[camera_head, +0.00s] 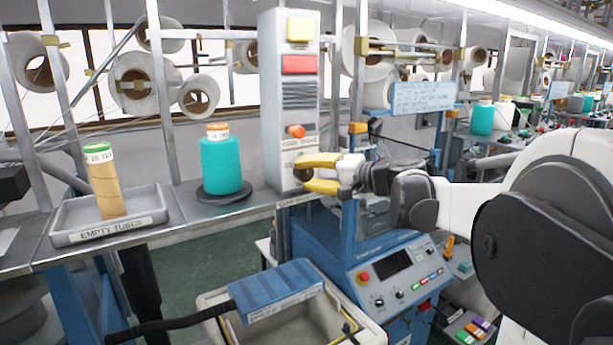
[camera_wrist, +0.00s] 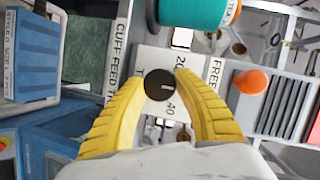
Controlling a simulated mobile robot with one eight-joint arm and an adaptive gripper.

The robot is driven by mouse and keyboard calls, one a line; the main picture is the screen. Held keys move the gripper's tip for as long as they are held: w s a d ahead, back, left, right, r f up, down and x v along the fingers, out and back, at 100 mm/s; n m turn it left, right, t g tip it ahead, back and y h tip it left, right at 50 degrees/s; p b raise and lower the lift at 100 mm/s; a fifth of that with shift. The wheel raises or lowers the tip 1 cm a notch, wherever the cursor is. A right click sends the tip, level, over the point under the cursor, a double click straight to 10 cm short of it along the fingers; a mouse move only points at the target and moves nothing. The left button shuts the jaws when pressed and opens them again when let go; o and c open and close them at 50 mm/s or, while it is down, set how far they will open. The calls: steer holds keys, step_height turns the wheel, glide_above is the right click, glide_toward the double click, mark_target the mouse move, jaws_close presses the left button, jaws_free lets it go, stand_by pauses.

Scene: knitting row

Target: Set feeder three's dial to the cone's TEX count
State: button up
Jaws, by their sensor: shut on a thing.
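The teal cone (camera_head: 222,165) stands upright on a dark round base on the shelf, its tube label ending in "TEX"; its number is too small to read surely. Part of the cone (camera_wrist: 190,12) shows at the top of the wrist view. The black dial (camera_wrist: 160,85) with a white pointer line sits on a white plate with printed numbers, partly hidden by my fingers. My gripper (camera_head: 303,173) reaches the lower part of the grey feeder panel (camera_head: 268,90). In the wrist view its yellow fingers (camera_wrist: 161,80) are closed around the dial's two sides.
An orange knob (camera_wrist: 251,82) is right of the dial in the wrist view. A tray marked "EMPTY TUBES" (camera_head: 108,232) holds a tan tube (camera_head: 105,185) at left. A blue control console (camera_head: 395,275) and a bin with a blue-topped item (camera_head: 277,290) stand below.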

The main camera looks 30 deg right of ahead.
steer(key=o, duration=1.2)
steer(key=shift+w+a, duration=0.1)
steer(key=shift+w, duration=0.05)
steer(key=v, duration=1.2)
